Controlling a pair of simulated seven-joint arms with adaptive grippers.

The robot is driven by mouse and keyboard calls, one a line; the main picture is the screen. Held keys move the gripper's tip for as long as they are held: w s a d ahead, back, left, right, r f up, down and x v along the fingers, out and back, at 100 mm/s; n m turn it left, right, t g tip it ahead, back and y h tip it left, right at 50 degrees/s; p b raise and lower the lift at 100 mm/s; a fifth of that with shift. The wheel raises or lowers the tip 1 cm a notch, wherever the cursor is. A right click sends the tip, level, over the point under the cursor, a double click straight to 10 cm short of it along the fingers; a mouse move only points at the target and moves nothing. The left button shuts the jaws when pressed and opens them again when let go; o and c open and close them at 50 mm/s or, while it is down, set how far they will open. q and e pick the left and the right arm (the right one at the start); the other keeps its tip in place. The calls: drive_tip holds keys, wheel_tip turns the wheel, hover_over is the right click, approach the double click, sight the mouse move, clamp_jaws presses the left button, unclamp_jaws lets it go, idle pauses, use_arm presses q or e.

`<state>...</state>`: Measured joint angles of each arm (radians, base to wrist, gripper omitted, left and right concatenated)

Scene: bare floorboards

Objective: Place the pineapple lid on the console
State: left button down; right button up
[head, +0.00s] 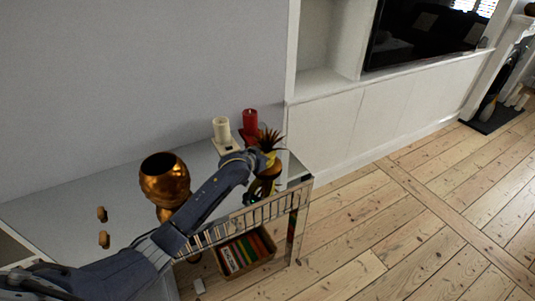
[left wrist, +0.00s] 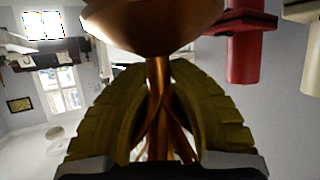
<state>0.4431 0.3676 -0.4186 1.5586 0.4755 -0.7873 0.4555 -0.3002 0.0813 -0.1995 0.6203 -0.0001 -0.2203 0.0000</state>
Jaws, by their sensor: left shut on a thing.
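The pineapple lid (head: 270,138) is copper-gold with a spiky crown of leaves. It is at the right end of the console (head: 85,207), in front of the candles. My left gripper (head: 266,163) is shut around its stem, crown up. In the left wrist view, which looks upside down, the ribbed olive fingers (left wrist: 160,115) curve around the copper stem, and the lid's rounded base (left wrist: 150,25) runs off the top edge. I cannot tell whether the lid touches the console top. A golden pot (head: 165,178) stands on the console, left of my forearm. My right gripper is out of view.
A cream candle (head: 221,130) and a red candle (head: 250,121) stand on holders near the wall, close behind my gripper. Two small brown knobs (head: 102,214) lie at left. A basket of books (head: 245,252) sits below. The console top between pot and knobs is clear.

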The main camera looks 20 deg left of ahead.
use_arm(q)
drive_tip(key=shift+f, duration=0.15)
drive_tip(key=c, duration=1.2)
unclamp_jaws()
drive_tip(key=shift+c, duration=0.2)
drive_tip(key=v, duration=1.2)
